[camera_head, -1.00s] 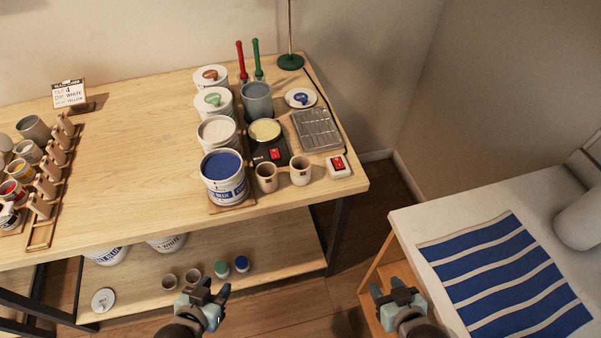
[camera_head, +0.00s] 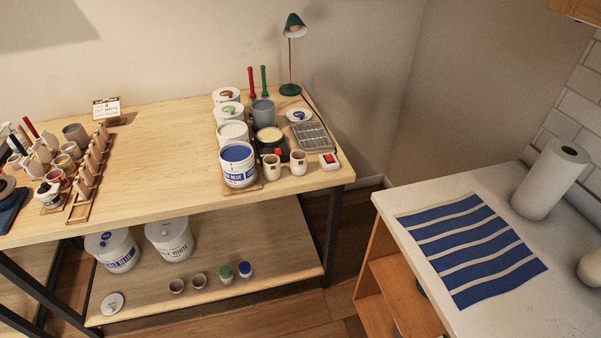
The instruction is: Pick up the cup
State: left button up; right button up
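Two small beige cups stand side by side at the front right of the wooden table: a left cup (camera_head: 271,167) and a right cup (camera_head: 298,162). Both are upright, just right of the open blue glaze bucket (camera_head: 239,165). I cannot tell which cup the task means. Neither of my grippers shows in the head view now.
The wooden table (camera_head: 165,170) has a wide clear area left of the buckets. A white counter (camera_head: 400,215) with a striped cloth (camera_head: 470,245) stands at the right, across a floor gap.

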aim_at(298, 158)
jog(key=k+z, duration=0.1)
jog(key=z, duration=0.35)
jog(key=k+z, duration=0.15)
jog(key=z, duration=0.25)
jog(key=k+l+z, duration=0.1)
jog(key=z, duration=0.35)
jog(key=j+z, duration=0.25)
jog(key=j, duration=0.15)
jog(key=j+z, duration=0.3)
jog(key=j, duration=0.15)
jog(key=k+j, duration=0.1)
jog(key=j, duration=1)
